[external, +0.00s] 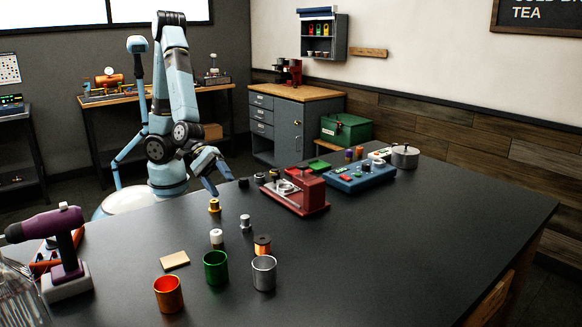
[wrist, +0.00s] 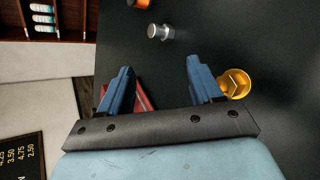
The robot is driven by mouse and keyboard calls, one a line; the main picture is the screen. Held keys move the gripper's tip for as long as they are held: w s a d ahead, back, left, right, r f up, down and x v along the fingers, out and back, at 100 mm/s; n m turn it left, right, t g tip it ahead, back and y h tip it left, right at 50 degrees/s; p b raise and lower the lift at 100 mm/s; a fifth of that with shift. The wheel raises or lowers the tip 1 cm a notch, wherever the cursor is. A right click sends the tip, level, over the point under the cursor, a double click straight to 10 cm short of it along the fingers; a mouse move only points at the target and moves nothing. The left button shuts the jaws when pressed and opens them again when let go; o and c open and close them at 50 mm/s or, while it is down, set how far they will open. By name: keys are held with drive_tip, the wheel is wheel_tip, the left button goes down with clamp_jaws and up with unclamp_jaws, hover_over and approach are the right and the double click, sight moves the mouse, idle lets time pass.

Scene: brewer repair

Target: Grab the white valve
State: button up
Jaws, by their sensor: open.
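The white valve (external: 216,236) is a small upright piece with a white top, standing on the dark table in the external view, behind the green cup. I cannot make it out in the wrist view. My gripper (external: 212,187) is over the table's far left edge, well apart from the white valve. In the wrist view my gripper (wrist: 160,66) has its two blue fingers spread, with nothing held between them. A gold valve (external: 214,205) stands near it; this shows beside the right finger in the wrist view (wrist: 236,84).
A silver valve (external: 246,222) and an orange-black piece (external: 262,245) stand close to the white valve. Orange (external: 168,295), green (external: 215,268) and silver (external: 264,273) cups stand in front. A red machine (external: 298,197) is to the right. The table's right front is clear.

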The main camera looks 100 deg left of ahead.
drive_tip(key=s+d+f+n, duration=0.1)
drive_tip(key=d+n, duration=0.2)
drive_tip(key=s+d+f+n+h, duration=0.1)
drive_tip(key=s+d+n, duration=0.1)
drive_tip(key=n, duration=0.1)
drive_tip(key=s+d+f+n+t, duration=0.1)
drive_tip(key=s+d+n, duration=0.1)
drive_tip(key=d+n, duration=0.1)
drive_tip(key=shift+d+n, duration=0.3)
drive_tip(key=shift+n, duration=0.1)
drive_tip(key=shift+s+d+f+n, duration=0.1)
drive_tip(key=shift+s+d+n, duration=0.3)
drive_tip(key=shift+n, duration=0.6)
approach(217, 237)
drive_tip(key=w+f, duration=0.1)
drive_tip(key=f, duration=0.1)
drive_tip(key=w+d+f, duration=0.1)
drive_tip(key=shift+d+f, duration=0.25)
drive_tip(key=shift+f, duration=0.1)
drive_tip(key=shift+w+r+x, duration=0.1)
drive_tip(key=shift+w+x, duration=0.05)
drive_tip(key=shift+x, duration=1.2)
drive_tip(key=shift+w+r+x, duration=0.1)
drive_tip(key=shift+x, duration=1.3)
drive_tip(key=shift+a, duration=0.2)
drive_tip(key=shift+c, duration=0.2)
drive_tip(key=shift+t+h, duration=0.3)
drive_tip(key=c, duration=1.1)
drive_tip(key=shift+r, duration=0.1)
